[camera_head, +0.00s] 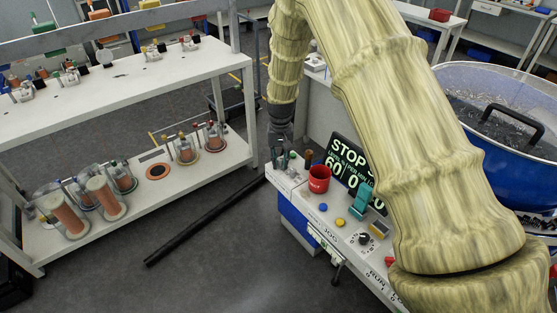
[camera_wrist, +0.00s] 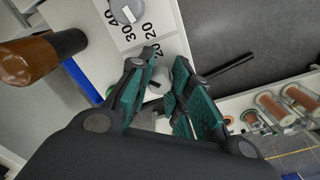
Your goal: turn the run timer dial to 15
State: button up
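In the wrist view my gripper (camera_wrist: 166,60) points down at a white panel, its two teal-padded fingers apart. A small grey knob with a dark mark (camera_wrist: 158,82) shows between the fingers; contact with the pads cannot be made out. A grey dial with a white pointer bar (camera_wrist: 128,10) sits on the panel at the top, beside the printed numbers 40, 30 and 20. The fingers hide part of the lettering, and I see no 15. In the head view my gripper (camera_head: 284,157) is small, over the panel's far left end.
A brown handle with a black end (camera_wrist: 45,55) is left of the fingers. A shelf with spools (camera_head: 110,195) stands left, a blue bowl (camera_head: 500,110) right.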

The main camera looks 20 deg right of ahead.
aim_at(281, 159)
jog(key=o, duration=0.4)
jog(key=shift+s+f, duration=0.1)
jog(key=shift+s, duration=0.2)
jog(key=shift+w, duration=0.15)
jog(key=shift+r, duration=0.3)
notch_tip(281, 159, up, 12)
jog(key=shift+f, duration=0.25)
